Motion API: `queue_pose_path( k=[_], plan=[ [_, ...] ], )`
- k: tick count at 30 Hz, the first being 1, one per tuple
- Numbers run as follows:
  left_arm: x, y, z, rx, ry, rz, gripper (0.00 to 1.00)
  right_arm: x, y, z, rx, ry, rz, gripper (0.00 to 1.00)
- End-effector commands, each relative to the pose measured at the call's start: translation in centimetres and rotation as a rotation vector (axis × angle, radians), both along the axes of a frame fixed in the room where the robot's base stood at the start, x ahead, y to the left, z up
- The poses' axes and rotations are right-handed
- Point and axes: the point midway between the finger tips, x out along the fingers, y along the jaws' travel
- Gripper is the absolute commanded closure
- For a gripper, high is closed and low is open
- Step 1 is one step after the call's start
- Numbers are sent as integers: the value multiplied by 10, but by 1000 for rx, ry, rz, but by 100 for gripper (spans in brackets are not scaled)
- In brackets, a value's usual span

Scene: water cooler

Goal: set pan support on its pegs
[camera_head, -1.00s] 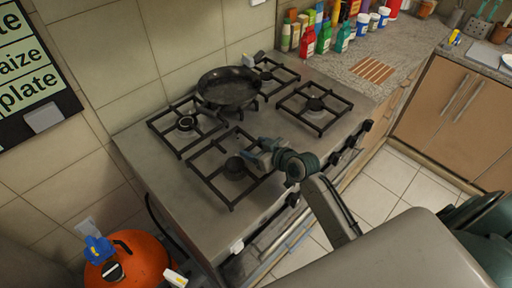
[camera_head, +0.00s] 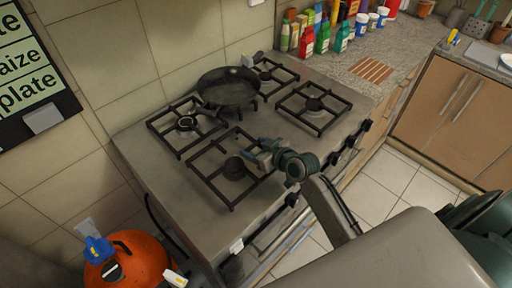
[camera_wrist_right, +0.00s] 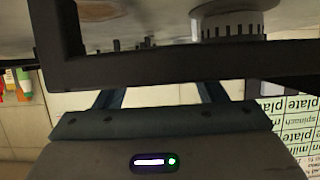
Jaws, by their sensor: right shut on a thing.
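The pan support (camera_head: 208,178), a black square grate, sits over the front left burner (camera_head: 234,168) of the stove in the head view. My right gripper (camera_head: 266,155) is shut on its right side bar. In the right wrist view the dark bar of the pan support (camera_wrist_right: 160,70) crosses in front of the fingers (camera_wrist_right: 150,97), with the pale burner (camera_wrist_right: 228,22) beyond it. Whether the support rests on its pegs cannot be told; small dark upright pegs (camera_wrist_right: 132,44) show past the bar. My left gripper is not in view.
A black frying pan (camera_head: 229,88) stands on the rear grates. Another grate (camera_head: 314,106) lies over the front right burner. Bottles and jars (camera_head: 322,38) line the back counter. An orange gas cylinder (camera_head: 135,262) stands left of the stove (camera_head: 150,150).

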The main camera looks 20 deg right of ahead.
Motion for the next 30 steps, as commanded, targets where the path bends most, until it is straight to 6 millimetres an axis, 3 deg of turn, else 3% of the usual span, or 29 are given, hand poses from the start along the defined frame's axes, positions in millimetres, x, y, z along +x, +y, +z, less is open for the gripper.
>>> queue_pose_path(
  k=[17, 18, 21, 30],
  plan=[
    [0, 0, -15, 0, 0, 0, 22, 0, 0, -18, 1, -1, 0, 68],
    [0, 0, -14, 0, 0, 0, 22, 0, 0, -17, 1, -1, 0, 32],
    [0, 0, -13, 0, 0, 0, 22, 0, 0, -17, 2, 1, 0, 12],
    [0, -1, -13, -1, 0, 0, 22, -1, 1, -18, 5, 5, 2, 10]
  ],
)
